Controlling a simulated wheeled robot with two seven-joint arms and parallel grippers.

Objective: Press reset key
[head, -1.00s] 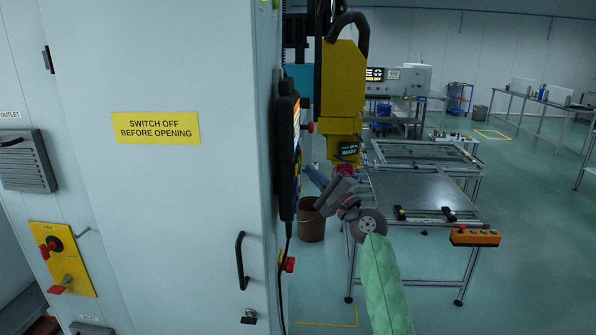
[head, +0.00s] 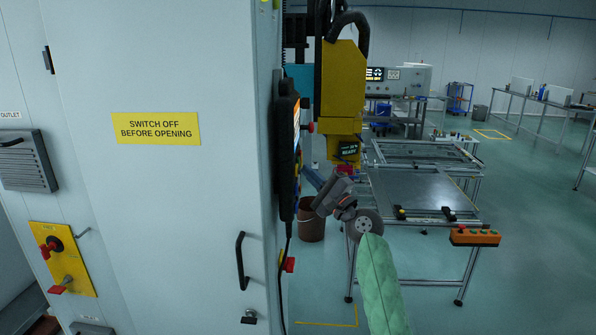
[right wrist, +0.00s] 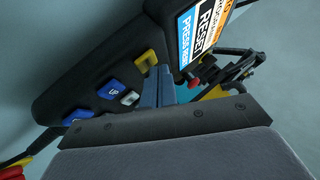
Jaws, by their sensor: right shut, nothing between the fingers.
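A black hand-held pendant (head: 287,150) hangs on the side of the grey cabinet, seen almost edge-on in the head view. In the right wrist view the pendant (right wrist: 100,80) shows its face, with a lit screen (right wrist: 205,28) reading "RESET" and "PRESS". Below the screen are a yellow key (right wrist: 146,61), blue keys (right wrist: 109,92) and a pale key (right wrist: 129,98). No label for reset is readable on a key. My right gripper (head: 312,177) is shut and empty, beside the pendant. Its blue-grey fingertips (right wrist: 157,72) appear close to the yellow key; contact cannot be told. My left gripper is not in view.
The cabinet (head: 170,220) fills the left, with a handle (head: 241,260) and red knob (head: 289,264) near its edge. A yellow machine head (head: 342,95) stands just behind my right gripper. A brown bucket (head: 311,226) and metal table (head: 425,190) are beyond.

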